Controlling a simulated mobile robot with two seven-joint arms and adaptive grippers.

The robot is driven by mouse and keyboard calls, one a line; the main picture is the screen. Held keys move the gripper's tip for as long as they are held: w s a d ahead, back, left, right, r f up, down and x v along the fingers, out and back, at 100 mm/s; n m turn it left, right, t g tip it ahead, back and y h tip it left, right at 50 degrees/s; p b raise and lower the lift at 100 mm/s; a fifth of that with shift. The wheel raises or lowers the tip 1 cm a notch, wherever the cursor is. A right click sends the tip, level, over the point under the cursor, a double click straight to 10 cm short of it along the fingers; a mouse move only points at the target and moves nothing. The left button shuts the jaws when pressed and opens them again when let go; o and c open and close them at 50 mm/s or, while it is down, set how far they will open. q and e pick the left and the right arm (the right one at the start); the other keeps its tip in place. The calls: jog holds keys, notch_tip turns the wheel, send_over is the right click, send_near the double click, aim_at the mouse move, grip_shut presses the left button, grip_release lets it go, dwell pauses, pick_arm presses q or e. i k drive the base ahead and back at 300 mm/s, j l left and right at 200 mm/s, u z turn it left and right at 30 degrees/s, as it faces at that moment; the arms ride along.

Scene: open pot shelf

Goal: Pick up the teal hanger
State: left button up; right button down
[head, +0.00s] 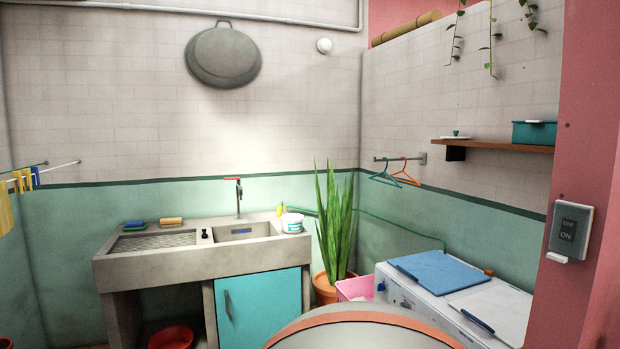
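The teal hanger (386,179) hangs from a short metal rail (397,158) on the right-hand wall, above the washing machine's far end. An orange hanger (405,178) hangs on the same rail just to its right, and the two lie close together in the picture. Neither of my grippers is in the head view.
A white washing machine (415,297) with a blue lid stands below the rail. A tall potted plant (336,235) and a pink basket (354,288) are left of it. A concrete sink (180,262) is along the back wall. A wooden shelf (500,146) juts out right of the hangers.

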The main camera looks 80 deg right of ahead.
aim_at(398, 185)
jog(key=z, duration=3)
jog(key=i+j, duration=0.15)
jog(key=i, duration=0.4)
jog(key=i+j+u, duration=0.1)
jog(key=i, duration=0.45)
jog(key=i+j, duration=0.2)
jog(key=i, duration=0.3)
